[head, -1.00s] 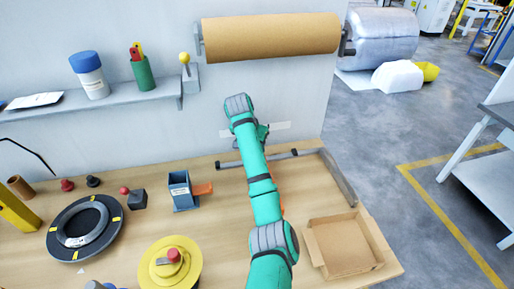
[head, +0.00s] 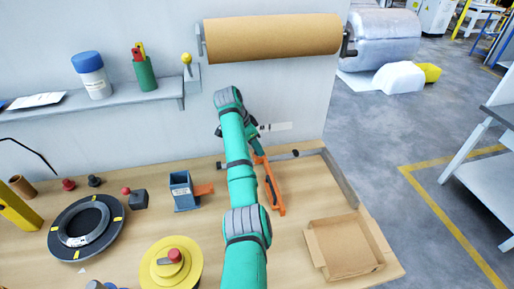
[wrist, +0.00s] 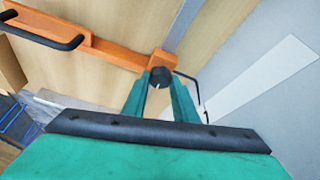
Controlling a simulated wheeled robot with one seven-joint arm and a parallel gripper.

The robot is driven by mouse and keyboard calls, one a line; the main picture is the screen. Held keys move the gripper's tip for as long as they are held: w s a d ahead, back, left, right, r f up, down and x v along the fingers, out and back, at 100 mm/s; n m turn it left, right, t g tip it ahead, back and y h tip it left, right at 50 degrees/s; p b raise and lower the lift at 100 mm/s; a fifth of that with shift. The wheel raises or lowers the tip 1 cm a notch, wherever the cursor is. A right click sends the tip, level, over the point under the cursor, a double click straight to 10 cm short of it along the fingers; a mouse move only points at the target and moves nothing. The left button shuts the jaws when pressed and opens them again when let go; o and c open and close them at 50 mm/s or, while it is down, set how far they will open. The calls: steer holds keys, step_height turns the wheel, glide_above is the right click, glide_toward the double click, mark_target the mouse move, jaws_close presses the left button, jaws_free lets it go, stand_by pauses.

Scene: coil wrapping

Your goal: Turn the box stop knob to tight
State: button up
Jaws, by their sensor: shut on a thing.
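The box stop (head: 270,187) is an orange piece on the grey rail at the back of the bench. It also shows in the wrist view (wrist: 115,52), with a black handle at the upper left. Its round black knob (wrist: 160,77) has a small pale mark and sits at the stop's end. My gripper (wrist: 165,88) has its two green fingers shut on the knob from either side. In the head view my arm hides the knob and the fingertips. I cannot read any tight marking.
An open cardboard box (head: 345,246) lies at the right front of the bench. A grey rail (head: 338,178) runs along the right side. A paper roll (head: 272,38) hangs above. A white strip (wrist: 262,82) is on the wall. The yellow disc (head: 171,264) stands left of my arm.

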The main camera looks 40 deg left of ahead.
stand_by(0.4)
steer(key=o, duration=1)
steer(key=shift+o, duration=0.2)
steer(key=shift+r, duration=0.1)
steer(key=v, duration=0.7)
steer(key=shift+r, duration=0.15)
steer(key=shift+a, duration=0.1)
